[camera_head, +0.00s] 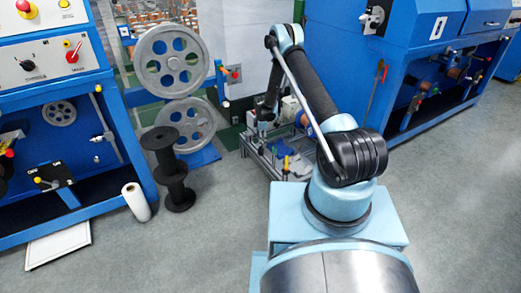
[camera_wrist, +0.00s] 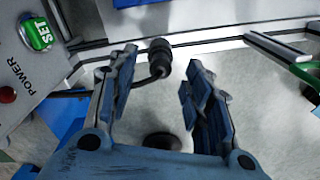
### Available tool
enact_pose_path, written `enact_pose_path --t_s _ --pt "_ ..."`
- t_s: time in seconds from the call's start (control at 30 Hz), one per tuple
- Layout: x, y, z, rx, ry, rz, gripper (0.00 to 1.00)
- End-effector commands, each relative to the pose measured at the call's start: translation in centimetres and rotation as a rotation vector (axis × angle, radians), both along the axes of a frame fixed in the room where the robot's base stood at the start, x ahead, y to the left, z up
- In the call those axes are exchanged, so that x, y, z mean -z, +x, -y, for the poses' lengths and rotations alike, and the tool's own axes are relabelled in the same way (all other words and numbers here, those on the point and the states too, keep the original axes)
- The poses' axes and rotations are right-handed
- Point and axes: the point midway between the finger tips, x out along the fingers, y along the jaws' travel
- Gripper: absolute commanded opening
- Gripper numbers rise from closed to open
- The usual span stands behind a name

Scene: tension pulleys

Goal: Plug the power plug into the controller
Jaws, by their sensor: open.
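In the wrist view my gripper (camera_wrist: 160,78) is open, with blue padded fingers on either side of a gap. The black power plug (camera_wrist: 159,56) shows at this gap, near the fingertips; I cannot tell whether it touches a finger. A dark cable runs from near it to the left, passing behind the left finger. The controller (camera_wrist: 22,72) is a grey panel at the left edge, with the word POWER, a green SET button and a red button. Its socket is not clearly visible. In the head view my gripper (camera_head: 264,112) is small above the low workbench frame.
A metal frame bar (camera_wrist: 205,42) crosses behind the plug, and a green-handled tool (camera_wrist: 300,66) is at the right. In the head view, blue machines (camera_head: 425,60) stand on both sides, and black spools (camera_head: 174,175) stand on open floor at the left.

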Motion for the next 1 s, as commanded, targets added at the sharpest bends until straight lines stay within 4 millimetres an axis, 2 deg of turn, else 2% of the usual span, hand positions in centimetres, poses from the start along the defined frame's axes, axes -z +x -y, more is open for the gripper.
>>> enact_pose_path --t_s 0.37,0.8,1.0 --pt "0.3 0.0 0.0 0.000 0.000 0.000 0.46" --pt "4.8 -0.4 -0.4 0.000 0.000 0.001 0.46" --pt "5.2 -0.4 -0.4 0.000 0.000 0.001 0.46"
